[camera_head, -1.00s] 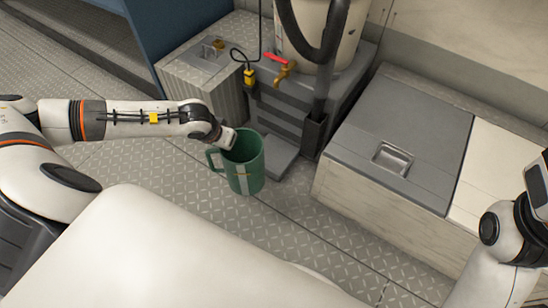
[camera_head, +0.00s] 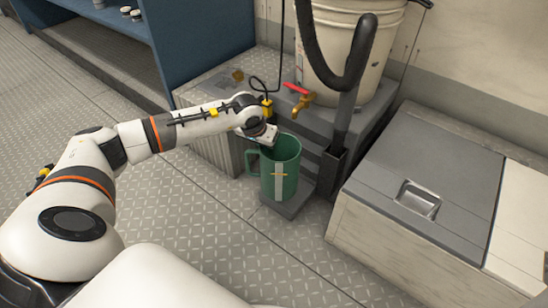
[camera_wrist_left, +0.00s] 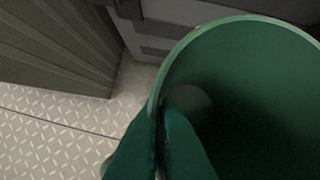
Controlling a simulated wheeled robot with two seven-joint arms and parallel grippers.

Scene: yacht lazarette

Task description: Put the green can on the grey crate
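The green can (camera_head: 288,178), mug-like with a side handle and a pale stripe, is upright below the yellow tap. My right gripper is out of view.
A cream bucket (camera_head: 345,55) with the tap (camera_head: 302,100) and a black hose (camera_head: 345,85) stands behind the can. A locker with a grey hatch (camera_head: 420,175) is at right. A metal-topped box (camera_head: 207,92) is at left. The patterned floor in front is clear.

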